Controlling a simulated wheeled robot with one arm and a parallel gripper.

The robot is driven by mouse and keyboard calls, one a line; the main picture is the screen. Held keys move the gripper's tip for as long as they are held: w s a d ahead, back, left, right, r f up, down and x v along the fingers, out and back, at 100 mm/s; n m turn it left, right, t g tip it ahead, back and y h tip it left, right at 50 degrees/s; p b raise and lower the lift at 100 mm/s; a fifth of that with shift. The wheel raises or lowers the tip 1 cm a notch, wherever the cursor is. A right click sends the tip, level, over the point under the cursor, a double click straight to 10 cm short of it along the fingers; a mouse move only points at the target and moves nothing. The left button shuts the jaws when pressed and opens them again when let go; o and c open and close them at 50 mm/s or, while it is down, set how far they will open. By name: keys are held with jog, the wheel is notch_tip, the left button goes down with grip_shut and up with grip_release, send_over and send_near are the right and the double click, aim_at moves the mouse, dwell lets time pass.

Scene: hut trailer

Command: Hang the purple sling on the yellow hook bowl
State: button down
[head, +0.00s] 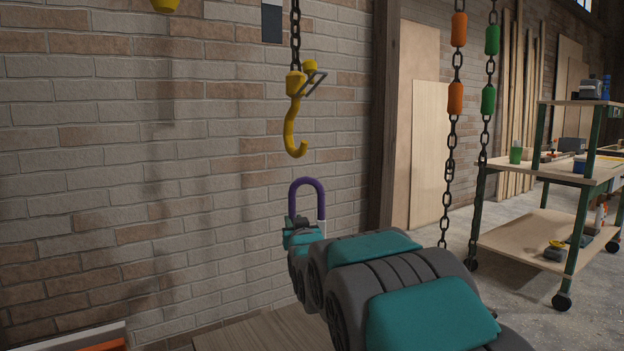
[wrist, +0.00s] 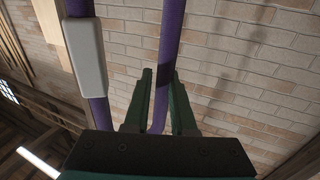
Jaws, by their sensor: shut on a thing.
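The purple sling (head: 308,183) stands up as a narrow loop above my gripper (head: 302,224) in the head view. In the wrist view the purple sling (wrist: 168,45) runs between the two green fingers of my gripper (wrist: 160,100), which are shut on it. A grey sleeve (wrist: 84,55) sits on the sling's other strand. The yellow hook (head: 294,130) hangs on a dark chain, its bowl opening upward to the right. The sling's top is a little below the hook bowl and slightly to its right, apart from it in the picture. The depth between them is hard to tell.
A brick wall (head: 150,150) stands behind the hook. Two chains with orange (head: 457,98) and green (head: 488,99) sleeves hang to the right. A shelf cart (head: 530,235) stands farther right. A wooden surface (head: 265,335) lies below my arm. The space around the hook looks clear.

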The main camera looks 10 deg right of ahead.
jog(key=s+d+r+n+y+b, duration=0.1)
jog(key=s+r, duration=0.3)
jog(key=r, duration=0.3)
jog(key=s+d+r+b, duration=0.1)
jog(key=s+r, duration=0.3)
jog(key=r, duration=0.3)
jog(key=w+a+f+p, duration=0.2)
jog(key=w+f, duration=0.3)
jog(key=w, duration=0.6)
jog(key=shift+w+a+f+p, duration=0.2)
jog(key=shift+a+f+p, duration=0.15)
jog(key=shift+a, duration=0.5)
dwell(0.8)
jog(key=c, duration=0.7)
grip_release()
jog(key=shift+o, duration=0.2)
jog(key=shift+s, duration=0.15)
